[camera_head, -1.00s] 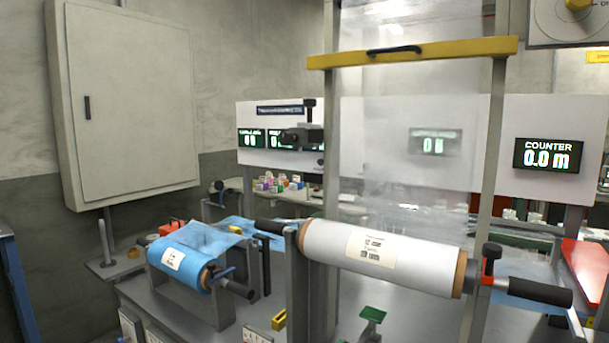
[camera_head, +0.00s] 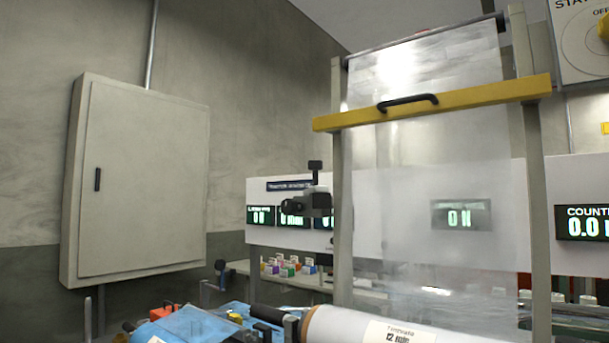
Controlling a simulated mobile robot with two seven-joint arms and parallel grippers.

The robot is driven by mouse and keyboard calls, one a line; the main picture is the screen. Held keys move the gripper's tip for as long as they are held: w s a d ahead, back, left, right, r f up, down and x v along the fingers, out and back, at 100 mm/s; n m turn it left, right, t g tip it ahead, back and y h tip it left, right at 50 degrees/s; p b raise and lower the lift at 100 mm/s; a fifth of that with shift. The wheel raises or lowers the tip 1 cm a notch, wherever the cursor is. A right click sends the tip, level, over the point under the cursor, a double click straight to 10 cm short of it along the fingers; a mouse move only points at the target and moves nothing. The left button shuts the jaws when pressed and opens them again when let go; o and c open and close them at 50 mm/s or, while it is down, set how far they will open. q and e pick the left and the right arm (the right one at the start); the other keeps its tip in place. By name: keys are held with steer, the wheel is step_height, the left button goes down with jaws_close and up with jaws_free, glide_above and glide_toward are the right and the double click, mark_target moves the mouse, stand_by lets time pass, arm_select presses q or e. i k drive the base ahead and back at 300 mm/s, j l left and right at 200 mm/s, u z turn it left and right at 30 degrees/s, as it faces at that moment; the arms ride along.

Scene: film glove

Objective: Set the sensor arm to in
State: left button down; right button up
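A dark grey device with an upright stub (camera_head: 308,203) sits at the left post of the film frame. It may be the sensor arm, but I cannot tell for sure, nor whether it is set in or out. A clear film sheet (camera_head: 430,220) hangs between the posts, behind a yellow crossbar (camera_head: 460,101) with a black handle. Neither of my grippers shows in this view.
A panel with lit displays (camera_head: 400,170) stands behind the frame. A grey wall cabinet (camera_head: 145,185) is on the left. A dial plate (camera_head: 575,60) is at the upper right.

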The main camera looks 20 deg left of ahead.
mark_target(318, 196)
steer(key=j, duration=0.65)
steer(key=i+j+u, duration=0.15)
steer(key=i+j, duration=0.25)
steer(key=i, duration=0.15)
